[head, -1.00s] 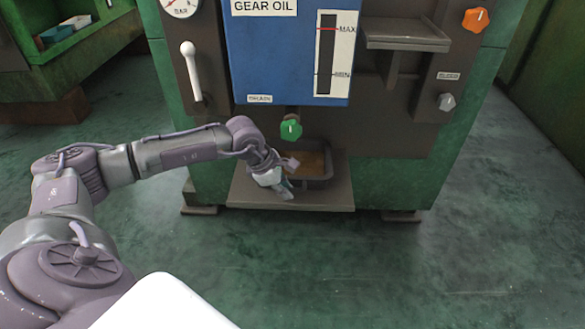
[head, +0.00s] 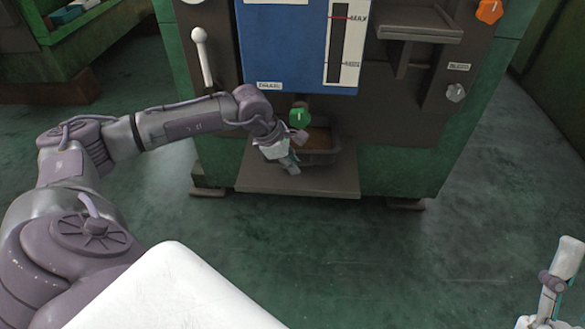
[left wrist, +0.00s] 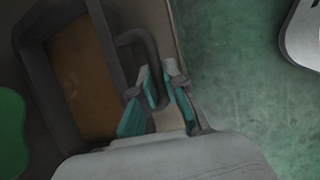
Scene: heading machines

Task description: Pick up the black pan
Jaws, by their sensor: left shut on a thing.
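The black pan (head: 319,158) is a dark rectangular tray with brown contents, under the green drain knob (head: 300,117) of the machine. It appears slightly above the machine's bottom ledge. In the left wrist view, the pan's wall (left wrist: 108,36) and its looped handle (left wrist: 149,42) show at the upper left.
The ledge (head: 300,182) juts out below the pan. The green machine body (head: 400,175) stands right of it, and a small shelf (head: 420,24) sticks out above. A white and purple part shows at the lower right. The floor (head: 400,270) in front is clear.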

